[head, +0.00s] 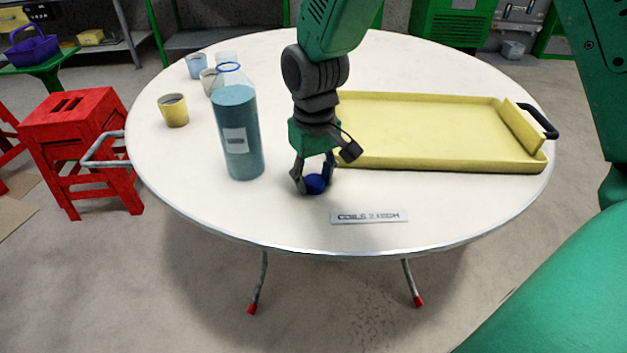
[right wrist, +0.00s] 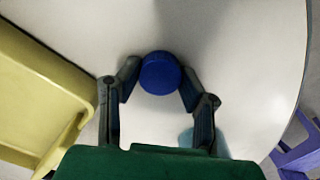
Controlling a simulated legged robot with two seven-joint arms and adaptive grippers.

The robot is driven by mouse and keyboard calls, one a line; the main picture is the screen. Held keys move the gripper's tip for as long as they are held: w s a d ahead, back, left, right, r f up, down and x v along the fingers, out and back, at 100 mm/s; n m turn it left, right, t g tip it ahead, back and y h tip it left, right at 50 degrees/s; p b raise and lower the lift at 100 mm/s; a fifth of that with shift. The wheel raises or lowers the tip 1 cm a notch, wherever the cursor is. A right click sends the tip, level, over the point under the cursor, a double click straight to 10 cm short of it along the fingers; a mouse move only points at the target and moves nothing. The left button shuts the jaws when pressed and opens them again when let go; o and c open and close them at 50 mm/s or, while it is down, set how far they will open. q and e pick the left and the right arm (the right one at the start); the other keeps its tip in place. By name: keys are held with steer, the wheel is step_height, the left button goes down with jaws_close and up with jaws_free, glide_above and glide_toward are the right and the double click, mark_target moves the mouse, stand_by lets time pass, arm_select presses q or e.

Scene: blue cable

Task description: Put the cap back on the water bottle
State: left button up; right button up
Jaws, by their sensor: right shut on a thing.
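The water bottle (head: 238,132) stands upright on the round white table, open at the top with a blue ring at its neck. The blue cap (head: 316,184) is between the fingers of my right gripper (head: 314,180), to the right of the bottle's base. In the right wrist view the cap (right wrist: 160,73) sits between the two fingertips (right wrist: 159,82), and the gripper is shut on it. The cap is at or close to the table top; I cannot tell if it touches. My left gripper is not in view.
A yellow tray (head: 430,128) with a black handle lies right of my right gripper. A yellow cup (head: 173,110) and other cups (head: 196,66) stand left of and behind the bottle. A small label plate (head: 369,216) lies near the front edge. A red stool (head: 75,140) stands left.

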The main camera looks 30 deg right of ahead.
mark_target(314, 180)
step_height(314, 180, up, 10)
steer(key=p, duration=0.3)
steer(key=shift+p, duration=0.4)
